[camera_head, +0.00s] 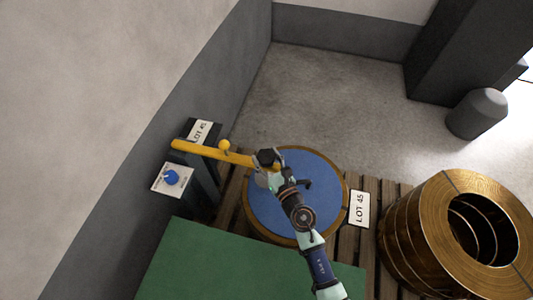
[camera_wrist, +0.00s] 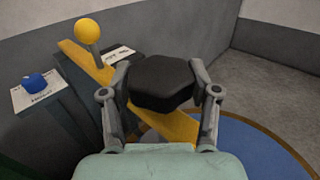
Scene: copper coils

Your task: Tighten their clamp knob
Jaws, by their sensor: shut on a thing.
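A black lobed clamp knob (camera_wrist: 161,82) sits on the yellow clamp bar (camera_wrist: 84,58), near its free end. My gripper (camera_wrist: 160,92) has one finger on each side of the knob and is shut on it. In the head view the black knob (camera_head: 266,156) shows at the right end of the yellow bar (camera_head: 196,150), over the blue-topped coil (camera_head: 320,181), with my gripper (camera_head: 268,169) at it. My gripper hides part of the bar's end and the coil's top beneath.
A yellow ball handle (camera_head: 224,145) stands up from the bar. A blue knob (camera_head: 171,177) sits on a white plate beside the dark post (camera_head: 204,190). A copper coil (camera_head: 400,240) stands right on the wooden pallet (camera_head: 366,278).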

